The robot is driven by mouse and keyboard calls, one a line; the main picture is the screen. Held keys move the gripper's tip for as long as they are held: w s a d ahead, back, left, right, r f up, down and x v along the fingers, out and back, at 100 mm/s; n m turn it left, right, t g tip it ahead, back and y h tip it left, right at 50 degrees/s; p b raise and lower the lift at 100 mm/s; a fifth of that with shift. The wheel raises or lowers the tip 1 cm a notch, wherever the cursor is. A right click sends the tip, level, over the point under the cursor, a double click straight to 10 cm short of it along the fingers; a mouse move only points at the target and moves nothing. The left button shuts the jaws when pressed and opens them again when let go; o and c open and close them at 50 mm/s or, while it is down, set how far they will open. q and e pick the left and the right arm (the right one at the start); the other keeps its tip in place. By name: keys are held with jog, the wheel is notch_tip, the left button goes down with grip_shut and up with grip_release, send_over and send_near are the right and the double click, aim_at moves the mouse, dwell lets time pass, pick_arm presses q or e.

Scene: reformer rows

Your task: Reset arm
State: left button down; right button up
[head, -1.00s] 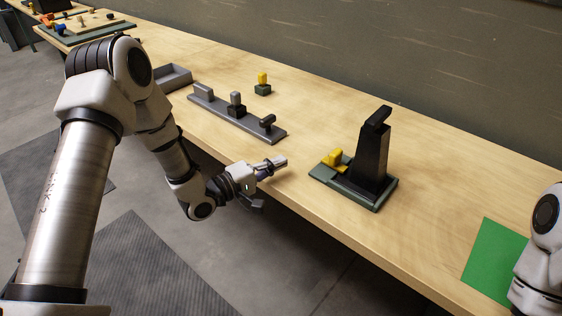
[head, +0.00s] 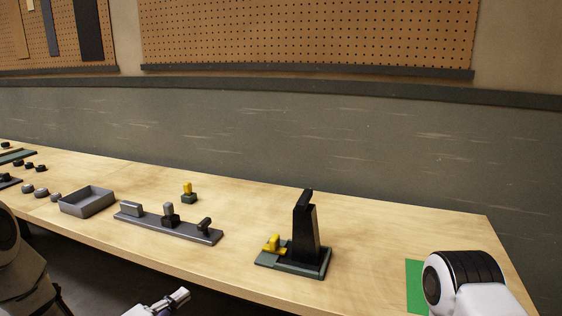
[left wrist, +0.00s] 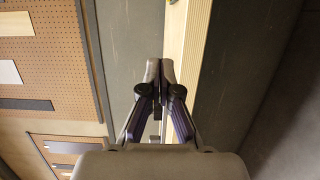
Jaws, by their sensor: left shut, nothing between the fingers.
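My left gripper (head: 180,295) shows at the bottom of the head view, in front of the table's front edge and apart from everything on it. In the left wrist view its fingers (left wrist: 160,68) are together with nothing between them. My right arm shows at the lower right of the head view, but its gripper is out of the picture. A black upright tower (head: 305,232) stands on a grey-green base (head: 290,268) on the table. A yellow block (head: 273,243) sits on that base, left of the tower.
The wooden table (head: 370,255) runs along a grey wall. A grey rail (head: 190,232) with several fittings, a grey open tray (head: 87,201) and a small yellow-topped block (head: 188,190) stand to the left. A green sheet (head: 414,285) lies at right. The table between is clear.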

pick_arm(q)
jog(key=s+d+f+m+g+y+p, duration=0.1)
jog(key=s+d+f+g+y, duration=0.15)
jog(key=s+f, duration=0.55)
jog(key=s+d+f+g+y+p, duration=0.15)
jog(key=s+f+g, duration=0.25)
jog(key=s+f, duration=0.45)
jog(key=s+a+f+m+g+y, duration=0.3)
jog(key=s+m+g, duration=0.1)
jog(key=s, duration=0.4)
jog(key=s+a+f+m+g+y, duration=0.3)
jog(key=s+m, duration=0.3)
jog(key=s, duration=0.3)
jog(key=shift+s+f+g, duration=0.15)
jog(key=shift+f+g, duration=0.45)
jog(key=shift+g, duration=0.05)
pick_arm(e)
jog(key=r, duration=0.3)
jog(key=shift+w+d, duration=0.1)
jog(key=shift+w, duration=0.15)
pick_arm(q)
jog(key=shift+a, duration=0.1)
